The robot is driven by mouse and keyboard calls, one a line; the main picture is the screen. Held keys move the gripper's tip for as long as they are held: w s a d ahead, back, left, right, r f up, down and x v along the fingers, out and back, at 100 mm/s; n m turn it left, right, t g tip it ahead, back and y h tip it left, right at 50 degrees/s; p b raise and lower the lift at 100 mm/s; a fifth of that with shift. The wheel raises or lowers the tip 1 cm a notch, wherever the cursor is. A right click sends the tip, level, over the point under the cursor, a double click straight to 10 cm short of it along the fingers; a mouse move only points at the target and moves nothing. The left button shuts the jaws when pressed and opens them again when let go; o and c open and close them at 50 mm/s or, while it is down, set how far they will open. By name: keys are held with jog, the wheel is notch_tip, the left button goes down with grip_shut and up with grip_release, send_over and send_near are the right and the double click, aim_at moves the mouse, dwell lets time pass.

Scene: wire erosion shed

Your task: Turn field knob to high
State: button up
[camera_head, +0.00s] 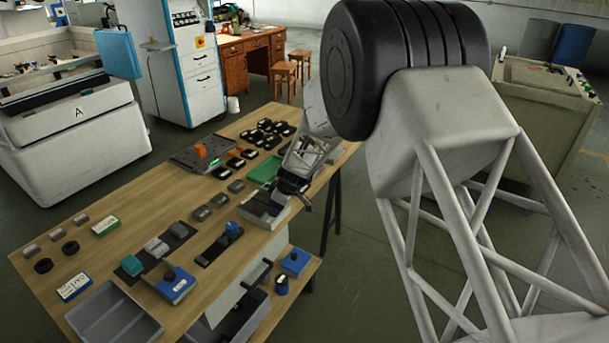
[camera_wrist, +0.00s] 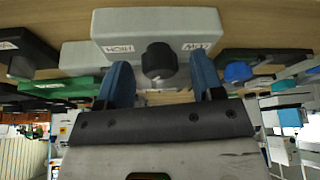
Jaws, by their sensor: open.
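A light grey box (camera_wrist: 155,24) carries a round black knob (camera_wrist: 160,62) in the wrist view. Two white labels show upside down: the left one (camera_wrist: 120,49) looks like HIGH, and the right one (camera_wrist: 200,45) looks like LOW. The knob's pointer direction is not clear. My gripper (camera_wrist: 162,82) is open, with one blue finger on each side of the knob; I see no clear contact. In the head view my gripper (camera_head: 288,192) is over the grey box (camera_head: 262,211), and the knob is hidden there.
Several small devices crowd the wooden table (camera_head: 205,186). A green tray (camera_head: 265,168) lies behind the box, and a black-based device with a blue knob (camera_head: 232,229) lies in front. A grey tray (camera_head: 112,312) is at the near left.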

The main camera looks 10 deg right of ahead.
jog(key=s+d+r+m, duration=0.2)
jog(key=s+r, duration=0.8)
jog(key=r, duration=0.3)
jog(key=s+d+r+m+h, duration=0.1)
jog(key=s+d+r+m, duration=0.1)
jog(key=s+r, duration=0.8)
jog(key=shift+s+d+r+m, duration=0.15)
jog(key=shift+d+r+m, duration=0.25)
jog(key=shift+r, duration=1.05)
jog(key=shift+a, duration=0.1)
jog(key=w+a+f+n+y, duration=0.1)
jog(key=w+f+n, duration=0.4)
jog(key=w+f, duration=1.3)
jog(key=shift+w+a+f, duration=0.35)
jog(key=shift+w+a, duration=0.05)
jog(key=shift+a, duration=0.1)
jog(key=shift+f, duration=0.15)
jog(key=shift+x, duration=3.75)
